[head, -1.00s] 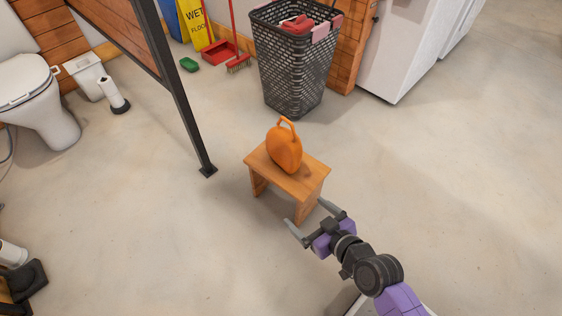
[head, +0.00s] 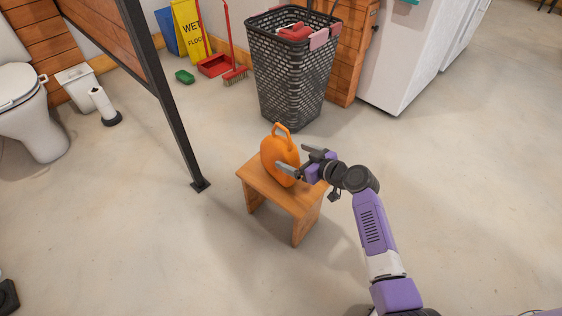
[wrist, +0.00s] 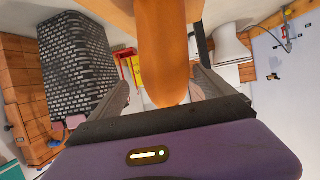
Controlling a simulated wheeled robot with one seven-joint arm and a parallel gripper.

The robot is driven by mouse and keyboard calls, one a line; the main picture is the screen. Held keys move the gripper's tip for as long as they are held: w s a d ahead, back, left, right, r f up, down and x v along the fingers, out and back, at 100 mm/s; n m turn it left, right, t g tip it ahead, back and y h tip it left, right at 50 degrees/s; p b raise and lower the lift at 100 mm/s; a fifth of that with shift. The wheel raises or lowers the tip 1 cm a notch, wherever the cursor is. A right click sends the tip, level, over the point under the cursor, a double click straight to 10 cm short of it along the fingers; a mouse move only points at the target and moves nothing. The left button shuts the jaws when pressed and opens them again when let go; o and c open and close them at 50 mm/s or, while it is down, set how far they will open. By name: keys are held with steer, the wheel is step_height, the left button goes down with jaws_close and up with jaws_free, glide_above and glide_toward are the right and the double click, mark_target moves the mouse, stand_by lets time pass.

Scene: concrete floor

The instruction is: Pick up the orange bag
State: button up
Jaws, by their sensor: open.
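The orange bag (head: 277,153) stands upright on a small wooden stool (head: 258,186), its loop handle at the top. My gripper (head: 296,159) is open at the bag's right side, with one finger showing in front of the bag's lower part. In the wrist view the bag (wrist: 163,50) reaches down between the two open fingers of my gripper (wrist: 160,88), close to the palm. Whether either finger touches the bag cannot be told. The stool also shows at the top of the wrist view (wrist: 112,12).
A black laundry basket (head: 290,75) stands behind the stool, beside a white appliance (head: 405,60). A dark metal partition post (head: 178,130) stands left of the stool. A toilet (head: 30,120) is at the far left. The floor to the right is clear.

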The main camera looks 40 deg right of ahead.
steer(key=x, duration=0.1)
steer(key=b+x, duration=0.1)
steer(key=x, duration=0.2)
steer(key=shift+w+a+f+b, duration=0.2)
steer(key=shift+a+f+b, duration=0.05)
steer(key=shift+f+b, duration=0.1)
steer(key=c, duration=1.8)
steer(key=shift+r, duration=0.1)
